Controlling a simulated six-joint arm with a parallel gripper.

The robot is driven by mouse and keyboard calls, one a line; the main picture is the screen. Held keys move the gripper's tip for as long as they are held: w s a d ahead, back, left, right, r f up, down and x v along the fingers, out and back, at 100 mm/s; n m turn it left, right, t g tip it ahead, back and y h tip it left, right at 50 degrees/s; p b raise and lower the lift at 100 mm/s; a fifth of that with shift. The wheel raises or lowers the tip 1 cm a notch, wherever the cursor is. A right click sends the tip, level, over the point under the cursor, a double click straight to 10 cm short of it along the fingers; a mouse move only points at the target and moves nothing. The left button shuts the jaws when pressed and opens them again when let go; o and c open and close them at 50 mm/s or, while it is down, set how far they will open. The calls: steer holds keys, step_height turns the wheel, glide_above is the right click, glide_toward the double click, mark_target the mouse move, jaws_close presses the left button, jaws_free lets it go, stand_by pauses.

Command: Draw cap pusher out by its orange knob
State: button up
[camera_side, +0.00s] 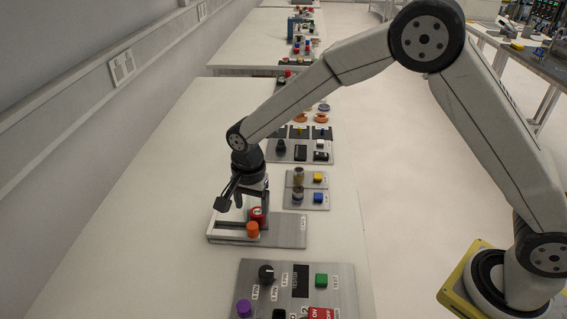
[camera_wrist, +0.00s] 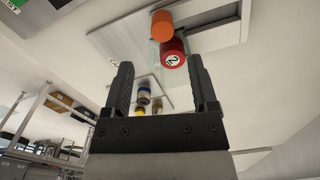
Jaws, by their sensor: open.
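The orange knob (camera_side: 252,229) stands on a slotted grey plate (camera_side: 285,232) on the white table. A red round part (camera_side: 258,214) with a number mark sits right behind it. My gripper (camera_side: 245,200) points down over the plate, just behind the red part. In the wrist view my gripper (camera_wrist: 163,95) is open and empty, its two fingers apart. The orange knob (camera_wrist: 162,25) and the red part (camera_wrist: 173,53) show beyond the fingertips, the red part nearer. I cannot tell from these views which part is the cap pusher's body.
A control panel (camera_side: 340,279) with a purple knob (camera_side: 244,308), a black knob and a green button (camera_side: 321,281) lies in front. The table's left side is clear up to the wall.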

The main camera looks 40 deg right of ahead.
mark_target(252, 225)
steer(key=shift+w+a+f, duration=0.1)
steer(key=shift+a+f, duration=0.05)
steer(key=shift+a, duration=0.1)
steer(key=shift+f, duration=0.1)
steer(key=shift+f, duration=3.75)
steer(key=shift+c, duration=0.2)
jaws_close()
